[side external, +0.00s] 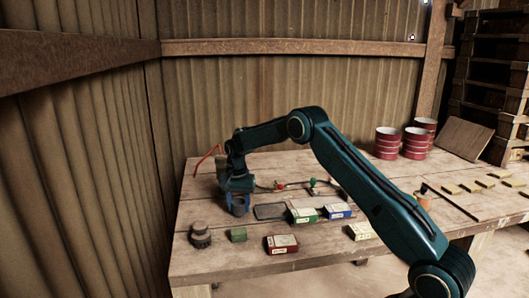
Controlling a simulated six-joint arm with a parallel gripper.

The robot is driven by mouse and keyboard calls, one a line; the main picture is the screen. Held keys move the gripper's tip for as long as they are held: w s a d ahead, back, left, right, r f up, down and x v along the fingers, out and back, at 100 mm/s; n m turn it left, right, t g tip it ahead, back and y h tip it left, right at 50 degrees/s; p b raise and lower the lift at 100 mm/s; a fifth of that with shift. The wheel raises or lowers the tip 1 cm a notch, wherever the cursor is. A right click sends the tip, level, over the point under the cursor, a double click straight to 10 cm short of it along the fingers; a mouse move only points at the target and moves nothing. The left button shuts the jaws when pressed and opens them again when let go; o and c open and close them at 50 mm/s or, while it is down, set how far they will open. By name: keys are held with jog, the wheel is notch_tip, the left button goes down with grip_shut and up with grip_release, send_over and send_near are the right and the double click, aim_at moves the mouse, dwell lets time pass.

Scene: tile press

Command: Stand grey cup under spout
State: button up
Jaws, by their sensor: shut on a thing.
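My gripper (238,208) is at the left end of the wooden table, pointing down and low over the top. It is shut on a small blue-grey thing, which appears to be the grey cup; the fingers hide most of it. I cannot tell whether it touches the table. A red lever (206,160) on a greenish body (221,168) stands just behind my gripper, partly hidden by my arm. I cannot make out a spout clearly.
On the table (240,262) are a dark round stepped object (201,236), a green block (238,235), a red box (282,244), a green-white box (302,215), a blue-white box (338,211) and a dark tray (270,211). Red-banded tins (387,143) stand at the back right.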

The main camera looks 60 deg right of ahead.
aim_at(238, 200)
jog(key=shift+w+d+r, duration=0.1)
jog(key=shift+w+d, duration=0.05)
jog(key=shift+w, duration=0.05)
jog(key=shift+w+d, duration=1.15)
jog(key=shift+d, duration=0.05)
jog(key=shift+f, duration=0.6)
jog(key=shift+f, duration=0.15)
jog(key=o, duration=1)
notch_tip(238, 200, up, 11)
jog(key=shift+w+r, duration=0.1)
jog(key=shift+r, duration=0.05)
jog(key=shift+a+r, duration=0.1)
jog(key=shift+r, duration=0.4)
